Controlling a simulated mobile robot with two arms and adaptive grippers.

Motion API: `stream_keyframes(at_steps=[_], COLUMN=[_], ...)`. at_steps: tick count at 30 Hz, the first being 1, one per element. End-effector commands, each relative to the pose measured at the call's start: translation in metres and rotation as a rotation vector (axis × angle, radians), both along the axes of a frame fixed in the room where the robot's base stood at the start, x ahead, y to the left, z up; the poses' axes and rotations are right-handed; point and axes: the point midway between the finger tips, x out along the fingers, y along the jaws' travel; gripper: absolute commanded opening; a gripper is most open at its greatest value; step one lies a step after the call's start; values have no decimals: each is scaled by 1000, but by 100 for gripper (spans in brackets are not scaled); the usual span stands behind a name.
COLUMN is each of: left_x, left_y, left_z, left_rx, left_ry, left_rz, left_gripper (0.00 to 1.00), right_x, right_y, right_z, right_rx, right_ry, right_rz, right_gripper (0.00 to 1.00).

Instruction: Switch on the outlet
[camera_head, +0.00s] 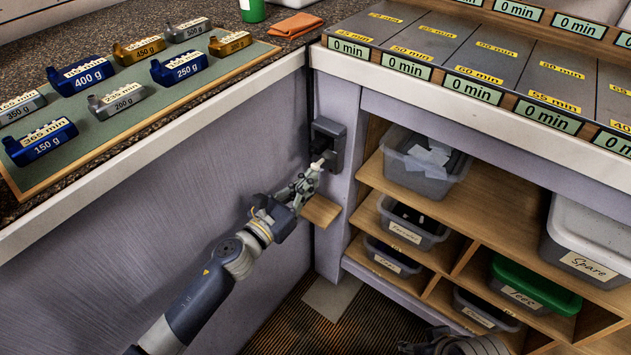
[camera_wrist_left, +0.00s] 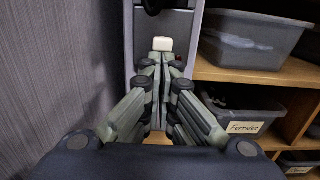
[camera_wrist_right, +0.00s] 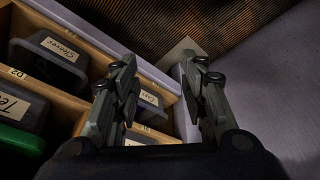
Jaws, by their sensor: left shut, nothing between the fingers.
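The outlet (camera_head: 328,142) is a dark grey box on the pale post at the cabinet corner. It also shows at the top of the left wrist view, with a white switch piece (camera_wrist_left: 162,44) and a small red spot (camera_wrist_left: 179,66) on its right. My left gripper (camera_head: 314,172) is shut and empty, its tips at the lower part of the outlet. In the left wrist view the fingertips (camera_wrist_left: 159,66) are just below the white piece; I cannot tell whether they touch it. My right gripper (camera_wrist_right: 157,62) is open and empty, low before the shelves.
A small wooden ledge (camera_head: 321,211) juts out below the outlet. Open shelves with labelled bins, such as the grey bin (camera_head: 425,165), stand to the right. The left countertop holds a green mat (camera_head: 140,113) with several labelled weights.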

Motion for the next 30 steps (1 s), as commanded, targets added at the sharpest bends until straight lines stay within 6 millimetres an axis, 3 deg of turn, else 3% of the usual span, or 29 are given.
stream_keyframes(at_steps=[21, 30], left_x=[-2, -2], left_y=[1, 2], left_z=[7, 4], left_rx=[13, 14], left_ry=[19, 19], left_rz=[1, 0], left_gripper=[0, 0], right_x=[10, 11], right_y=[3, 3], right_z=[-69, -68], right_rx=[-2, -1], right_ry=[41, 37], right_rz=[5, 6], right_gripper=[40, 40])
